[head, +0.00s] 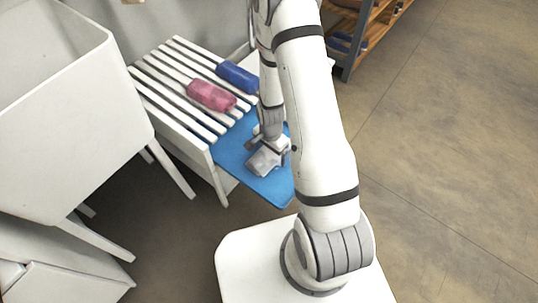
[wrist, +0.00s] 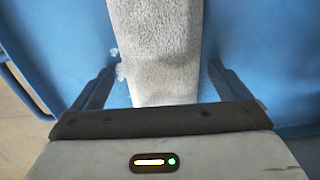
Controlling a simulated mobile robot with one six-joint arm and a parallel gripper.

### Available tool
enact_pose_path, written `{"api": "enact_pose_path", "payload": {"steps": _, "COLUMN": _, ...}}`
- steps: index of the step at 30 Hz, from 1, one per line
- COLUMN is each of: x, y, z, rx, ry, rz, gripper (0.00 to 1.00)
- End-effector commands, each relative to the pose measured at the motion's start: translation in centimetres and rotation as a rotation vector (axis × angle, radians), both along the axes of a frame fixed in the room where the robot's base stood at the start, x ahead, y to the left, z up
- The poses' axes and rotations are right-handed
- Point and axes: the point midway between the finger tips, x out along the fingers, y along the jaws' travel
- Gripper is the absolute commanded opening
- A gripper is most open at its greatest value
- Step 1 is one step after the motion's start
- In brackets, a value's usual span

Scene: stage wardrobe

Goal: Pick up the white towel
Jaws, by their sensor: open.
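The white towel (wrist: 155,40) fills the middle of the wrist view, running away from the palm as a pale, fuzzy strip. It lies over a blue surface (head: 234,150). My gripper (wrist: 161,68) is open, with one dark finger on each side of the towel and blue showing between each finger and the towel. In the head view my gripper (head: 266,152) is low over the blue surface. It and my arm hide most of what lies there, so I cannot clearly separate the towel from it.
A pink-red rolled towel (head: 211,95) and a blue rolled towel (head: 238,77) lie on the white slatted bench (head: 160,85) beside the blue surface. A large white basin (head: 60,110) stands at the left. A wooden shelf (head: 362,35) stands behind. Floor at the right is clear.

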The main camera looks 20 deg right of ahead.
Motion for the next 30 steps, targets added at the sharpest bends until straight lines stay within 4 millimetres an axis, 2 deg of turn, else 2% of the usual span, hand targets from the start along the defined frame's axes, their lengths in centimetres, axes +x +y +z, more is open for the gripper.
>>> {"api": "enact_pose_path", "payload": {"steps": 5, "x": 0.05, "y": -0.03, "z": 0.04, "rx": 0.0, "ry": -0.001, "rz": 0.0, "gripper": 0.96}}
{"api": "enact_pose_path", "payload": {"steps": 23, "x": 0.04, "y": -0.08, "z": 0.05, "rx": 0.0, "ry": -0.001, "rz": -0.001, "gripper": 0.48}}
{"api": "enact_pose_path", "payload": {"steps": 30, "x": 0.06, "y": -0.11, "z": 0.24, "rx": 0.0, "ry": -0.001, "rz": -0.002, "gripper": 0.47}}
